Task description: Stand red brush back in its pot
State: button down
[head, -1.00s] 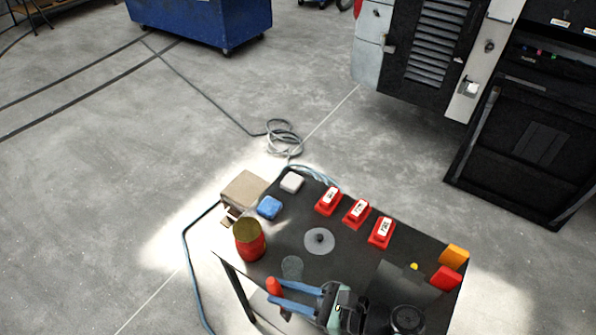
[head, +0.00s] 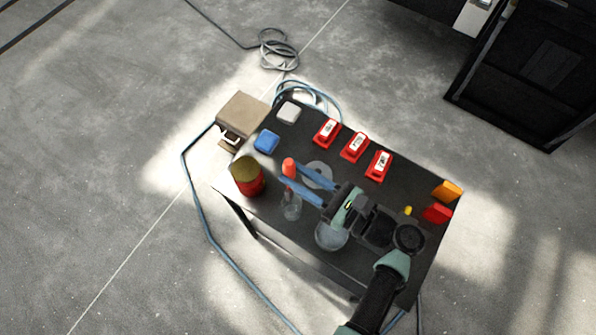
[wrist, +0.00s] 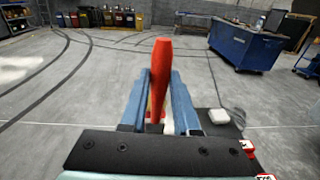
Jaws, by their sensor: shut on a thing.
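The red brush (head: 289,167) stands about upright between the blue fingertips of my gripper (head: 291,175), which is shut on it. In the wrist view its red handle (wrist: 161,75) rises between the two fingers; its lower end is hidden. A clear glass pot (head: 291,209) shows on the dark table, just below the brush in the head view. I cannot tell whether the brush's lower end is inside the pot or above it. A red can (head: 249,180) with a yellowish top stands to the left of the fingertips.
The dark table (head: 340,150) holds three red labelled blocks (head: 354,147), a blue block (head: 266,141), a white block (head: 288,112) and a grey disc (head: 319,172). Orange (head: 448,189) and red (head: 437,213) pieces stand at the right edge. A brown box (head: 241,114) is beyond the left end.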

notch_tip(320, 180, down, 10)
jog(key=b, duration=0.8)
jog(key=shift+f, duration=0.25)
jog(key=c, duration=0.6)
grip_release()
jog(key=b+v, duration=0.2)
jog(key=v, duration=1.1)
jog(key=shift+r+b, duration=0.1)
jog(key=shift+b, duration=0.2)
